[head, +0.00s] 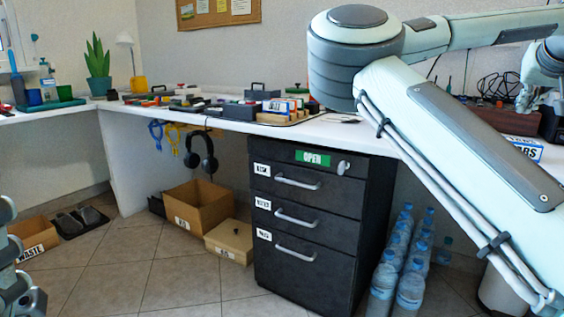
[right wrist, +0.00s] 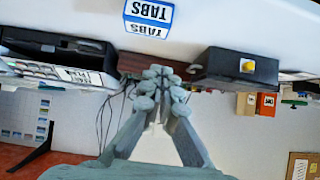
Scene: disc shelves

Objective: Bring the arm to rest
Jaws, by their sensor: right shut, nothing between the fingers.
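My right arm reaches across the right side of the head view, raised above the white worktop (head: 235,121). My right gripper (head: 526,103) is at the far right of that view, in front of the things at the back of the worktop. In the right wrist view my right gripper (right wrist: 160,88) has its fingertips together with nothing between them. My left gripper (head: 18,270) shows only in part at the lower left edge of the head view, and its fingertips cannot be made out.
A white-and-blue box marked TABS (right wrist: 149,17) and a black box (right wrist: 236,70) are near the right gripper in the wrist view. A black drawer cabinet (head: 305,235) stands under the worktop. Water bottles (head: 410,290) stand beside it.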

